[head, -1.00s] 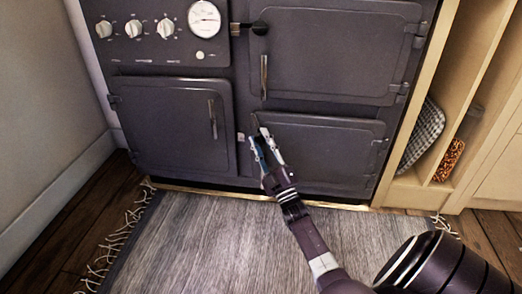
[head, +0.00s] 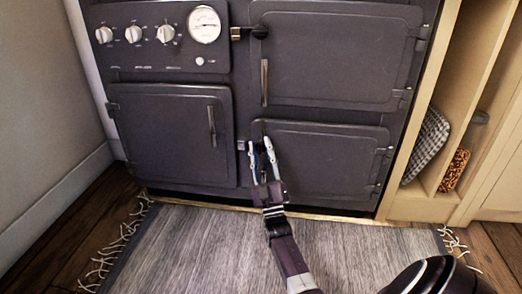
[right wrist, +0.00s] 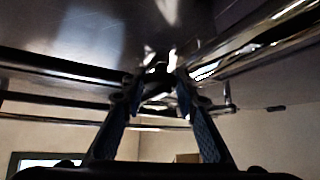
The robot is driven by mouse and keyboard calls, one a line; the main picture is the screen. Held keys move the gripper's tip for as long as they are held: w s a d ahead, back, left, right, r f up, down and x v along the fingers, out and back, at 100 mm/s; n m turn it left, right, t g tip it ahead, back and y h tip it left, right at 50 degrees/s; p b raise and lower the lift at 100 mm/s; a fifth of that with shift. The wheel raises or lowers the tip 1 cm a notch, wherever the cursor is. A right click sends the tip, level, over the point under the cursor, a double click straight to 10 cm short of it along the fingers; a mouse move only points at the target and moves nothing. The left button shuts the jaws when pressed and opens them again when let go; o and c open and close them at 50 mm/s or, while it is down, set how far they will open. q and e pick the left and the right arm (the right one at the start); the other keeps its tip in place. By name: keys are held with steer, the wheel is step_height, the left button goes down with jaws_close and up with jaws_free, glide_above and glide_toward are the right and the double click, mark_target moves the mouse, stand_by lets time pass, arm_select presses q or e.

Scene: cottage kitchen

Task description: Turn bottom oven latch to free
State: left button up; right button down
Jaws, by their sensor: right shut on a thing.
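The dark oven range fills the head view. Its bottom right oven door (head: 325,160) looks closed against the front. My right gripper (head: 261,149) is at the left edge of this door, fingers pointing up toward it. It is shut on the bottom oven latch, which the fingers mostly hide in the head view. The latch's exact angle is hard to tell. My left gripper is not in view.
The upper right door (head: 335,55) and lower left door (head: 165,135) look closed, with upright handles. A grey fringed rug (head: 190,250) lies before the range. A wooden shelf unit (head: 450,95) stands close on the right, a wall on the left.

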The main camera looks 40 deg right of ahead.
mark_target(261, 142)
steer(key=c, duration=1.5)
jaws_free()
steer(key=shift+r, duration=0.1)
step_height(261, 142, up, 10)
steer(key=shift+f, duration=0.15)
